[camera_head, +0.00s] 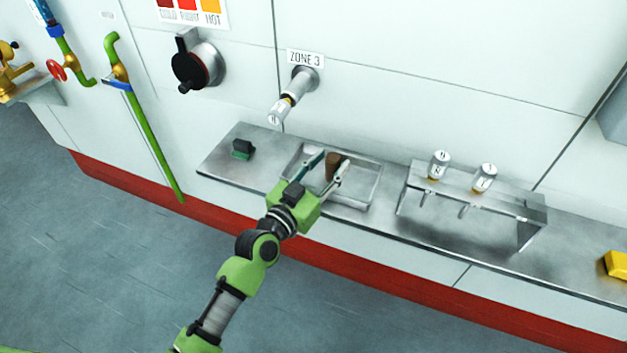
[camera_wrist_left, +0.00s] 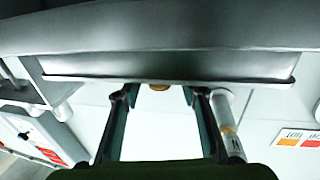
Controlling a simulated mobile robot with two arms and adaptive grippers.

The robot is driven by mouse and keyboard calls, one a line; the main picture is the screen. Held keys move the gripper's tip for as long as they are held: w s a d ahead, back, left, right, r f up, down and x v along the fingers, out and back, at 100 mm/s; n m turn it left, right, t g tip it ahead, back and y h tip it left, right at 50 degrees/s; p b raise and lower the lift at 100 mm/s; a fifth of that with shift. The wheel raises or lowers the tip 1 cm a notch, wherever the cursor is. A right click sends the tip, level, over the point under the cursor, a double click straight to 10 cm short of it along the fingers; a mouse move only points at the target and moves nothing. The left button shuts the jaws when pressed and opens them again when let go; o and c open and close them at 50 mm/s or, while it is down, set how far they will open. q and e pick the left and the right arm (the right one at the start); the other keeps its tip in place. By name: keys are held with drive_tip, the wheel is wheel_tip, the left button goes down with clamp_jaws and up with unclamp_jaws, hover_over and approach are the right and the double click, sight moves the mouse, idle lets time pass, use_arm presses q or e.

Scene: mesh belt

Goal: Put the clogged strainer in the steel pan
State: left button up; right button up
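The steel pan (camera_head: 373,188) is a shallow tray on the metal shelf below the ZONE 3 label. A brown piece (camera_head: 333,165), which looks like the clogged strainer, stands in or just above the pan. My left gripper (camera_head: 328,168) is over the pan with its fingers spread on either side of that piece. In the left wrist view a small brown part (camera_wrist_left: 158,87) shows between the open fingertips (camera_wrist_left: 160,92), with gaps on both sides. Most of the piece is hidden there. My right gripper is not in view.
A silver labelled cylinder (camera_head: 280,110) sits on the ZONE 3 pipe above the pan. A steel rack (camera_head: 515,203) with two similar cylinders stands right of the pan. A dark green block (camera_head: 242,149) is to the left, a yellow block (camera_head: 616,264) far right.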

use_arm(q)
drive_tip(key=v, duration=1)
drive_tip(key=shift+b, duration=0.35)
drive_tip(key=shift+r, duration=0.1)
